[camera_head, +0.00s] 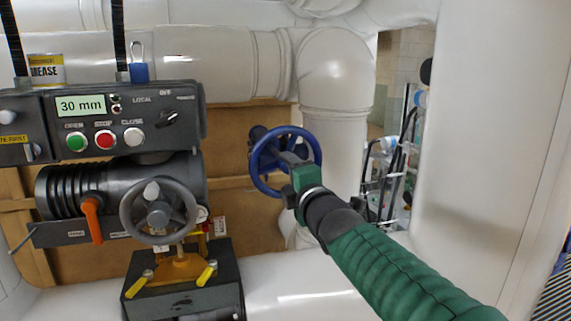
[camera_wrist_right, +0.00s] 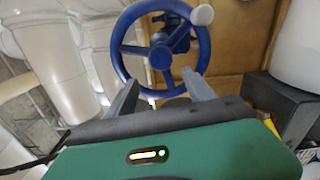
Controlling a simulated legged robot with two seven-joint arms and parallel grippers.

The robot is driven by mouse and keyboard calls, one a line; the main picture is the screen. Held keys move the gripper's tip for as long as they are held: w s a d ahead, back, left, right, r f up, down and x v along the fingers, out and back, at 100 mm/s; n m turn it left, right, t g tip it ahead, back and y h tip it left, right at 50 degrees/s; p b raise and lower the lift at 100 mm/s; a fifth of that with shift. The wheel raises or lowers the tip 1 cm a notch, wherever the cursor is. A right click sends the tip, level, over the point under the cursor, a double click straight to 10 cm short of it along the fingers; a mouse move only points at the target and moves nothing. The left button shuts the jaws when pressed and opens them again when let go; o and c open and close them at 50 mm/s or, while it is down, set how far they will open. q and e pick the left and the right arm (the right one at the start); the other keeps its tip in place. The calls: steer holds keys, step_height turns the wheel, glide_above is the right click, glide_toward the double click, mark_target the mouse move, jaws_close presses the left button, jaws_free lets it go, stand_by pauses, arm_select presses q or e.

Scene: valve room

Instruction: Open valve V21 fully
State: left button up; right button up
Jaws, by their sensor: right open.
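A blue handwheel valve (camera_head: 256,160) stands in the middle of the head view, in front of a brown panel and beside a white pipe. No V21 label is readable. My right gripper (camera_head: 290,162) reaches in from the lower right, its fingers over the wheel's lower right part. In the right wrist view the blue wheel (camera_wrist_right: 120,62) lies past the fingertips, with spokes and a pale knob at its upper right. The right gripper (camera_wrist_right: 160,92) is open, with the lower rim between or just beyond its two fingers; contact cannot be told. My left gripper does not show.
A grey control box (camera_head: 150,98) with a "30 mm" display and several buttons is at left. Below it are a grey handwheel (camera_head: 160,212), an orange lever (camera_head: 92,218) and yellow-handled parts (camera_head: 206,273). Large white pipes (camera_head: 335,75) surround the valve. A cart-like frame stands behind at right.

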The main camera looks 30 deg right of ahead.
steer(key=shift+d+r+m, duration=0.1)
steer(key=shift+d+m, duration=0.05)
steer(key=shift+m, duration=0.75)
steer(key=shift+s+d+m, duration=0.15)
steer(key=shift+d+m, duration=0.1)
steer(key=shift+m, duration=0.15)
steer(key=m+p, duration=0.2)
steer(key=m, duration=0.6)
steer(key=shift+p, duration=0.4)
steer(key=shift+a+m, duration=0.15)
steer(key=shift+m, duration=0.65)
steer(key=shift+m+p, duration=0.45)
steer(key=shift+m, duration=1.75)
steer(key=m, duration=0.3)
steer(key=shift+d, duration=0.2)
steer(key=m, duration=0.4)
steer(key=shift+f+m, duration=0.2)
steer(key=shift+m, duration=0.1)
steer(key=m, duration=0.3)
steer(key=shift+a+r+b, duration=0.1)
steer(key=shift+b, duration=0.3)
